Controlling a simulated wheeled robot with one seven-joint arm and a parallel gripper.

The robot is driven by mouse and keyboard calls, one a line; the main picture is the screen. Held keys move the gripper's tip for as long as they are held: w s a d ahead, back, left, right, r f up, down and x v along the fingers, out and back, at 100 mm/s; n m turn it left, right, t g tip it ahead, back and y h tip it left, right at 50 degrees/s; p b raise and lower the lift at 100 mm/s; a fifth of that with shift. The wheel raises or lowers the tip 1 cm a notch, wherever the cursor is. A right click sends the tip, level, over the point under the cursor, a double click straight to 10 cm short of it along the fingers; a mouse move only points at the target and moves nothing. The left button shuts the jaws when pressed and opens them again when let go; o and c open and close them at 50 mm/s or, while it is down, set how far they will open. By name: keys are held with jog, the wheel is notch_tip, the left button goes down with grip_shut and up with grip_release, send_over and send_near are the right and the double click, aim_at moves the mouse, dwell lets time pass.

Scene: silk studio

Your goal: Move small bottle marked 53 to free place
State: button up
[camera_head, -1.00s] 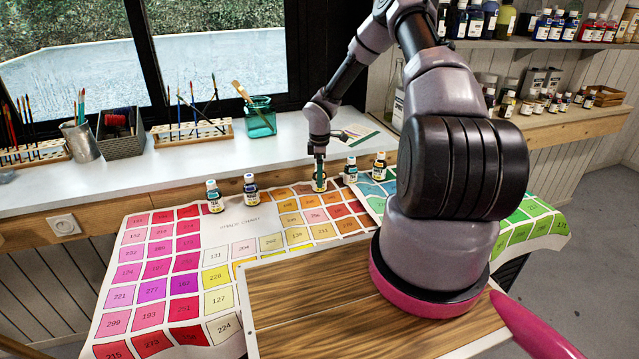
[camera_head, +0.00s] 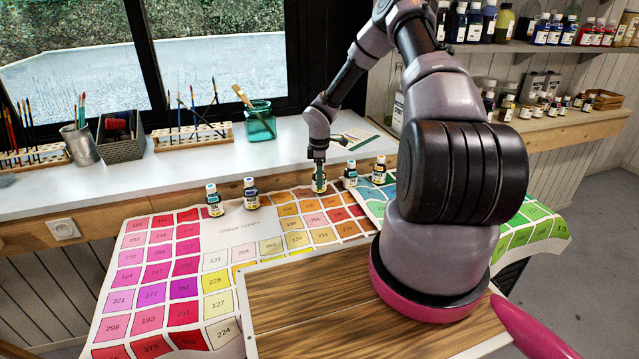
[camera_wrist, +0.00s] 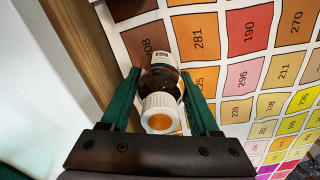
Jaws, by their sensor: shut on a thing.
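My gripper (camera_head: 319,178) points down at the back edge of the colour chart (camera_head: 232,228), in the row of small bottles. In the wrist view my gripper (camera_wrist: 161,78) is shut on a small bottle (camera_wrist: 161,82) of dark glass with a white cap that has an orange top. The green fingers stand on either side of it. The held bottle shows only partly in the head view, and its number cannot be read. It stands over or on the chart near an orange-brown square; whether it touches the chart is unclear.
The white windowsill (camera_head: 110,182) runs behind.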

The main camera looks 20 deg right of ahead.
notch_tip(320, 180, up, 8)
jog(key=shift+a+f, duration=0.1)
jog(key=a+n, duration=0.2)
jog(key=a, duration=1)
notch_tip(320, 180, down, 9)
jog(key=shift+d+r, duration=0.1)
jog(key=shift+f, duration=0.2)
jog(key=o, duration=1.5)
jog(key=shift+c, duration=0.2)
